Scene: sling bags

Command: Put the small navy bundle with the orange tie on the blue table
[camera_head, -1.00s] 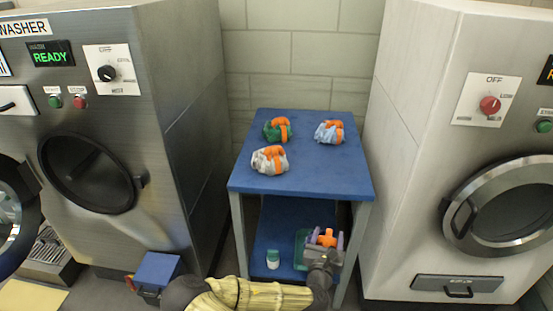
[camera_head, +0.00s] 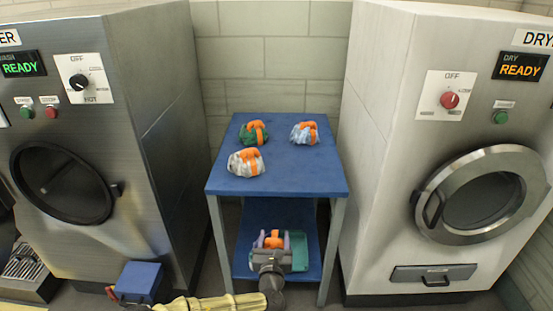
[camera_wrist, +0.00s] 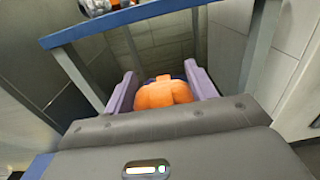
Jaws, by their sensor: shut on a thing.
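My gripper (camera_head: 273,236) is in front of the blue table's lower shelf, below the tabletop. Its two purple fingers are shut on a small bundle with an orange tie (camera_head: 273,242). In the wrist view the orange tie (camera_wrist: 163,94) shows between the fingers, with a little dark navy cloth behind it. Most of the bundle is hidden by the tie and the gripper. The blue table (camera_head: 290,180) stands between the two machines. Its top holds a green bundle (camera_head: 253,133), a light blue bundle (camera_head: 304,133) and a whitish-grey bundle (camera_head: 246,162), all with orange ties.
A green tray (camera_head: 300,250) is on the lower shelf (camera_head: 270,212), partly behind my gripper. A washer (camera_head: 160,100) is at left and a dryer (camera_head: 390,150) at right, close to the table. The tabletop's front and right parts are clear.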

